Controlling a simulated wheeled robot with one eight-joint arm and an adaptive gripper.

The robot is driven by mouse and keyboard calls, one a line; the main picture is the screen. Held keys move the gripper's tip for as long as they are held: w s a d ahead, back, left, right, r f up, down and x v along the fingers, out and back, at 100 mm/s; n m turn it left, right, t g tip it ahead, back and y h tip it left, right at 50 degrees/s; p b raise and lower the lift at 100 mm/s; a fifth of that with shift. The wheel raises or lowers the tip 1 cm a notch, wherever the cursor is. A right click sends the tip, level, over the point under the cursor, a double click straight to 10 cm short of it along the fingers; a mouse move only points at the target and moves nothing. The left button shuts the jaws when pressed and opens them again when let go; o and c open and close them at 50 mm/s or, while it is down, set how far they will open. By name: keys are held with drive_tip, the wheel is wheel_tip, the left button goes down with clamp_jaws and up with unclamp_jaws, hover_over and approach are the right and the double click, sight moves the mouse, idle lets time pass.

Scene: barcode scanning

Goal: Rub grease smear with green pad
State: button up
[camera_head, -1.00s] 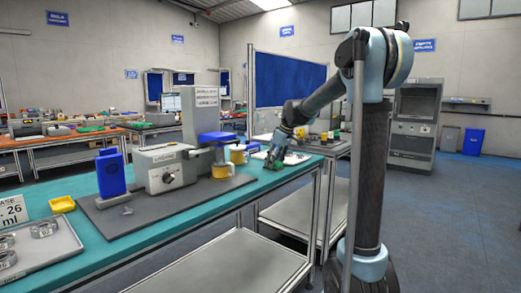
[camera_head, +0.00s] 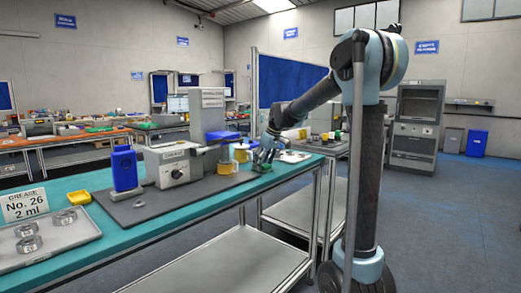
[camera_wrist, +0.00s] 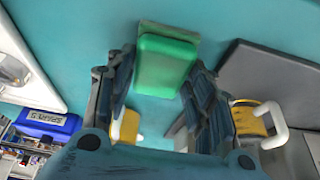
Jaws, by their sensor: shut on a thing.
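My gripper (camera_wrist: 160,105) is shut on the green pad (camera_wrist: 165,62), which sits between its dark fingers in the wrist view. In the head view my gripper (camera_head: 267,158) is low over the far right part of the teal bench (camera_head: 85,184), with a little of the green pad (camera_head: 262,168) showing under it. I cannot tell whether the pad touches the bench top. I cannot make out a grease smear in either view; the pad and fingers hide part of the surface.
Two yellow-and-white mugs (camera_head: 226,168) stand left of my gripper, beside a grey machine (camera_head: 170,164) on a dark mat (camera_head: 150,206). A blue bottle (camera_head: 124,169), a yellow dish (camera_head: 80,197) and a tray of metal rings (camera_head: 75,233) are farther left. A white tray (camera_head: 293,156) lies to the right.

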drive_tip(key=shift+s+a, duration=0.25)
drive_tip(key=shift+s, duration=0.05)
drive_tip(key=shift+s+a+r, duration=0.15)
drive_tip(key=shift+s, duration=0.1)
drive_tip(key=shift+w+r, duration=0.15)
drive_tip(key=shift+r, duration=3.7)
